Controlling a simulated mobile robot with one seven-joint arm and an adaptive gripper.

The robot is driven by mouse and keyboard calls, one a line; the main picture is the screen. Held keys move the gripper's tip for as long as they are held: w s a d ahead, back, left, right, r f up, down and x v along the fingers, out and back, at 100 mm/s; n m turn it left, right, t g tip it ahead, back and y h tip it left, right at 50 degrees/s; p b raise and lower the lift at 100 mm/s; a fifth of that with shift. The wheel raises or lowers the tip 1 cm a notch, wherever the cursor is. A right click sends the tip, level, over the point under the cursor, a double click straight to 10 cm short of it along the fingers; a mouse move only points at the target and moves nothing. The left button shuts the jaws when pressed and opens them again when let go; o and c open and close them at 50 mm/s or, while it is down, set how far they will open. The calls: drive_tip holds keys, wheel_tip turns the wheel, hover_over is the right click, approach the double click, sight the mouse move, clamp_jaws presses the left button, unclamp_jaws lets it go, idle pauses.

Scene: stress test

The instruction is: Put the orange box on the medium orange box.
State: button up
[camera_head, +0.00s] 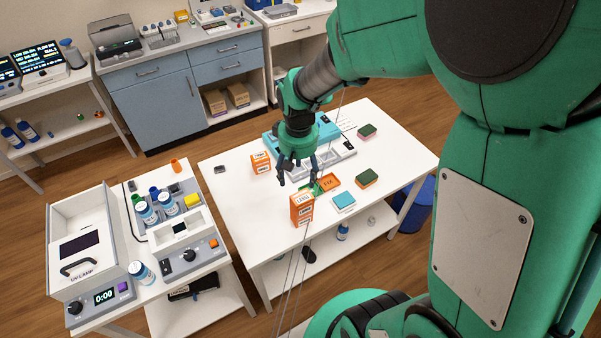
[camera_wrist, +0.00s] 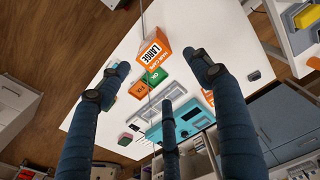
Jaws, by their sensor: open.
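My gripper (camera_head: 297,178) is open and empty above the white table, as the wrist view (camera_wrist: 160,75) also shows. A tall orange-and-white box (camera_head: 302,209) stands near the table's front edge; the wrist view shows it (camera_wrist: 154,48) labelled LARGE. A smaller orange-and-white box (camera_head: 261,163) stands left of my gripper; in the wrist view it (camera_wrist: 208,97) is partly hidden behind a finger. A low orange box (camera_head: 329,183) lies right of my gripper, also in the wrist view (camera_wrist: 138,91). I cannot read which box is the medium one.
A green item (camera_head: 312,188) lies beside the low orange box. A light-blue-topped block (camera_head: 344,201) and dark-green-topped blocks (camera_head: 367,178) lie to the right. A teal device (camera_head: 327,128) stands behind my gripper. The table's left part is mostly clear.

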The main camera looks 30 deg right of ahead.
drive_tip(key=s+a+r+t, duration=0.2)
drive_tip(key=s+a+r, duration=0.2)
drive_tip(key=s+r, duration=0.4)
drive_tip(key=s+a+r+t, duration=0.3)
drive_tip(key=s+r, duration=0.5)
drive_tip(key=r, duration=0.6)
drive_tip(key=shift+s+a+r+n, duration=0.3)
drive_tip(key=shift+s+a+r, duration=0.1)
drive_tip(key=shift+a, duration=0.5)
drive_tip(key=shift+f+b, duration=0.45)
